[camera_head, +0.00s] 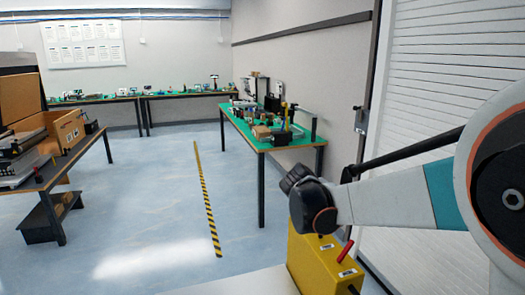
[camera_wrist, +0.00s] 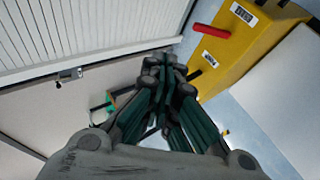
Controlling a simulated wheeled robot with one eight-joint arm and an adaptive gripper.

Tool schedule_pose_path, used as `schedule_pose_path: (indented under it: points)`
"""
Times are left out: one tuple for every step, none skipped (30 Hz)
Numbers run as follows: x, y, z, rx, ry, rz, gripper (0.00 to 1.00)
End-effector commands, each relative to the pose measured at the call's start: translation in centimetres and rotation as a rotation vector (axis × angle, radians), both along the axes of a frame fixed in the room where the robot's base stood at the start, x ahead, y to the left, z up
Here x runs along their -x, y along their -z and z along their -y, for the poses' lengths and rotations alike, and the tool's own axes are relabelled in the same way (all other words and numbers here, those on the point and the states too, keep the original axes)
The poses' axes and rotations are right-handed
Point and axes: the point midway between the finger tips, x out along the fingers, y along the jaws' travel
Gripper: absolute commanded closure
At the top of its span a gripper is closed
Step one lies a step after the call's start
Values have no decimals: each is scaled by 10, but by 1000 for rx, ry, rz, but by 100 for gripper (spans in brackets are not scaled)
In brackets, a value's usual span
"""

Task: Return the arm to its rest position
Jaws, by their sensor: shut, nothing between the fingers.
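My gripper (camera_wrist: 166,66) shows in the wrist view with its dark green fingers closed together and nothing between them. In the head view my arm reaches in from the right edge, with a white link, a teal band and a dark joint at its end. That dark end is above and beside a yellow box (camera_head: 312,262). I cannot make out the fingers in the head view. The yellow box also shows in the wrist view (camera_wrist: 232,48), right of the fingers, with a red handle (camera_wrist: 211,30).
A green-topped table (camera_head: 240,123) with several small items stands ahead along the wall. A dark table (camera_head: 75,163) with boxes is at left, and more benches line the back. A white slatted shutter (camera_head: 445,60) is close at right. Striped tape (camera_head: 205,195) crosses the open floor.

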Motion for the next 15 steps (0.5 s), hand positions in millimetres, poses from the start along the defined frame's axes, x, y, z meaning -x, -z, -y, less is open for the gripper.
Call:
schedule_pose_path:
  points:
    - [18, -7, 5, -38, 8, 2, 100]
    - [26, -10, 6, -62, 13, 3, 100]
    - [38, -13, 8, -94, 18, 5, 100]
    - [47, -16, 10, -118, 23, 7, 100]
    - [57, -18, 10, -143, 28, 10, 100]
    - [69, -20, 12, -175, 36, 13, 100]
    - [79, -22, 12, -199, 41, 15, 100]
    - [88, -23, 13, -222, 45, 18, 100]
    - [101, -25, 14, -255, 53, 21, 100]
    - [110, -26, 14, -280, 58, 25, 100]
    - [120, -27, 14, -303, 64, 27, 100]
    - [133, -28, 14, -335, 72, 32, 100]
    - [142, -28, 14, -359, 78, 36, 100]
    - [152, -28, 14, -384, 84, 39, 100]
    - [165, -28, 13, -416, 92, 45, 100]
